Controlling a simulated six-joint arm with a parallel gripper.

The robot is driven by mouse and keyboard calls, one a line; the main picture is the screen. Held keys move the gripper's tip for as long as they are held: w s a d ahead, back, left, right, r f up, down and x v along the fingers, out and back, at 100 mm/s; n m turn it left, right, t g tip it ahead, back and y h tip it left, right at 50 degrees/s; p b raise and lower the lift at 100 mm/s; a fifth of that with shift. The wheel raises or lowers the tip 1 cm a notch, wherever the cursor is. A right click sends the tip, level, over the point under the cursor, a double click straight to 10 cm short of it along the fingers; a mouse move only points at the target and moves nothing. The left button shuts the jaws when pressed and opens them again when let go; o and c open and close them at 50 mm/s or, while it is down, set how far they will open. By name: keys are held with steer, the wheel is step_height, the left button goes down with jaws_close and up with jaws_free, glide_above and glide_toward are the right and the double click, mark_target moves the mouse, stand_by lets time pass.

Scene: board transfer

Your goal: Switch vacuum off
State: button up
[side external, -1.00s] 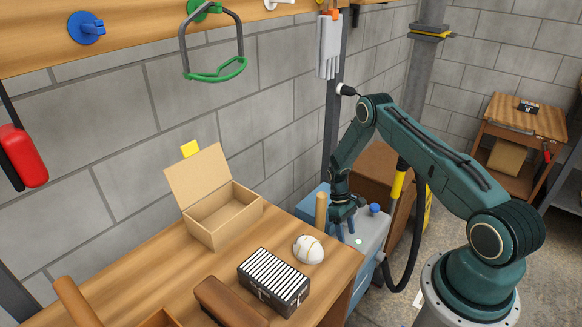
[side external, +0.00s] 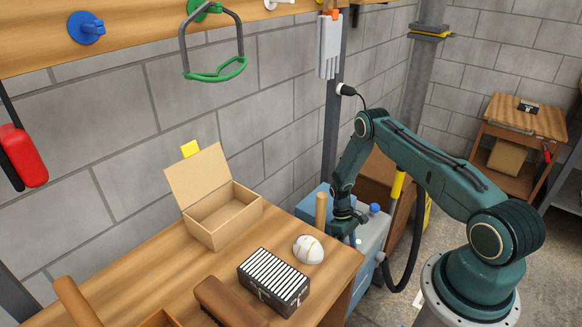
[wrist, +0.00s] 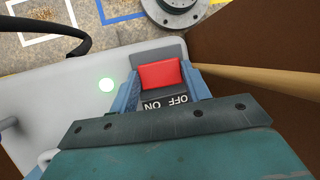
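The vacuum (side external: 372,236) is a blue and light grey unit beside the bench's right end. Its light grey top (wrist: 75,75) fills the left of the wrist view, with a lit green lamp (wrist: 107,85). A red rocker switch (wrist: 160,75) sits on a dark plate with a label (wrist: 165,103) reading ON and OFF. My gripper (side external: 346,228) is low over the vacuum's top. In the wrist view my gripper's blue fingers (wrist: 164,85) stand apart on either side of the red switch. I cannot tell whether they touch it, and the fingertips are hidden in the side view.
A black hose (side external: 405,270) curves beside the vacuum. The bench (side external: 225,262) holds an open cardboard box (side external: 215,230), a white ball (side external: 308,249) and a striped box (side external: 262,290).

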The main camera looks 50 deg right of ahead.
steer(key=shift+a, duration=0.1)
steer(key=shift+a+h, duration=0.3)
steer(key=shift+h, duration=0.8)
steer(key=shift+a+m+h, duration=0.2)
steer(key=shift+m+h, duration=0.2)
steer(key=shift+h, duration=0.7)
steer(key=o, duration=0.7)
steer(key=v, duration=1.4)
